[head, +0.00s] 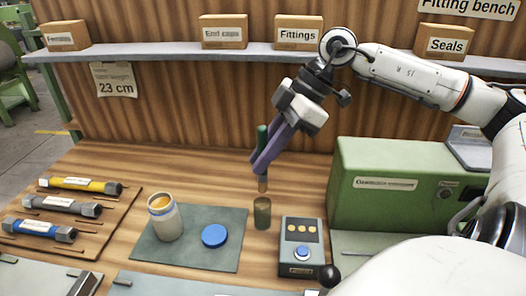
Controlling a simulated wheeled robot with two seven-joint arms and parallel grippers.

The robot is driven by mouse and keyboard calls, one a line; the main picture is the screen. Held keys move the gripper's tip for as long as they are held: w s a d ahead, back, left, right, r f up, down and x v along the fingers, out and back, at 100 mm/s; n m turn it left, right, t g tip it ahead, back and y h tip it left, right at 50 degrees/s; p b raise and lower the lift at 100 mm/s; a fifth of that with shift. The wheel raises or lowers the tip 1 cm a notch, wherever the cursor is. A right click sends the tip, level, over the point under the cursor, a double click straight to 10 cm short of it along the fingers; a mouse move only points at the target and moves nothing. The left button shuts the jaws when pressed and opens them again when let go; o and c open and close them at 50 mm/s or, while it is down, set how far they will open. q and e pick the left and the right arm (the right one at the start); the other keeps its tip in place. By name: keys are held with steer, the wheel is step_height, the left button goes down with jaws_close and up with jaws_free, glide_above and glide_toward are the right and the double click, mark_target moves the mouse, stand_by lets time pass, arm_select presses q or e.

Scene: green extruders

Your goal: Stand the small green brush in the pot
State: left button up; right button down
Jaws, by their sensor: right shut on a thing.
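The small green brush (262,137) is upright in the jaws of my right gripper (262,164). Its green handle shows above the purple fingers and its brown tip points down below them. The right gripper is shut on the brush. A small dark olive pot (262,214) stands upright on the bench, directly below the tip in the picture. The tip appears just above the pot's rim, with a narrow gap. My left gripper is not in view.
An open jar (165,220) with amber contents and a blue lid (215,236) are on a dark mat (190,258) left of the pot. A grey button box (302,256) is close on the right, with a green machine (385,190) beyond. A shelf (180,52) holds several boxes.

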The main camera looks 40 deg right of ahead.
mark_target(264, 184)
steer(key=shift+f+b, duration=2.2)
steer(key=shift+f, duration=0.4)
step_height(264, 184, down, 2)
steer(key=b, duration=0.2)
steer(key=shift+f+b, duration=0.25)
steer(key=shift+b, duration=0.05)
steer(key=shift+f, duration=0.15)
steer(key=c, duration=1.6)
jaws_free()
steer(key=shift+b, duration=0.3)
